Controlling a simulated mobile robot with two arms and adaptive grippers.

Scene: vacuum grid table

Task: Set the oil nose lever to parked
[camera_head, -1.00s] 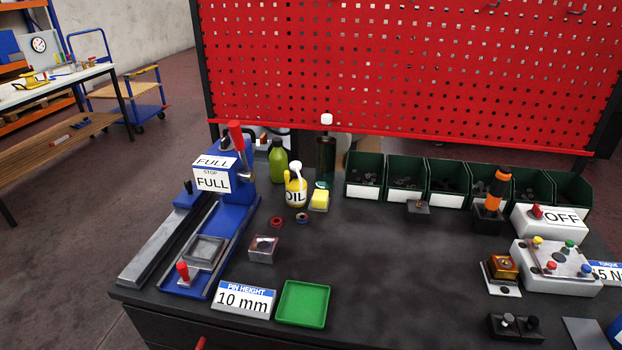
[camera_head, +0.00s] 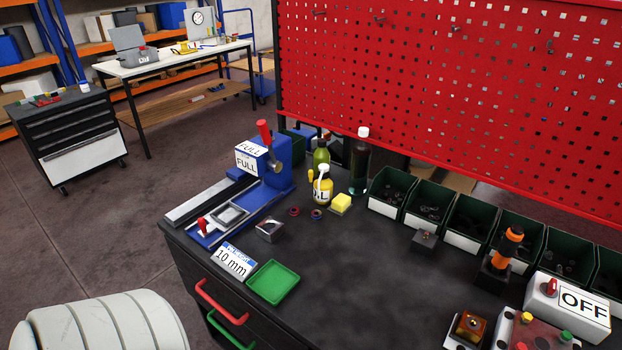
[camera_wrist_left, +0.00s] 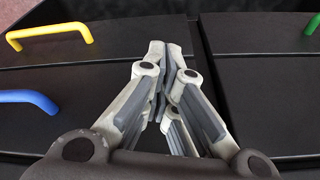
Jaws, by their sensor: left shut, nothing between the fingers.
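The yellow oil can (camera_head: 322,192), with a white top and nose, stands upright on the dark bench, between the blue press and the yellow sponge. Its label is partly turned away. The nose lever is too small to tell its setting. My left gripper (camera_wrist_left: 165,50) shows in the left wrist view, shut and empty, in front of black drawer fronts and well away from the can. Neither gripper shows in the head view. My right gripper is not in view.
A green tray (camera_head: 272,282) lies near the front edge. The middle bench top is clear.

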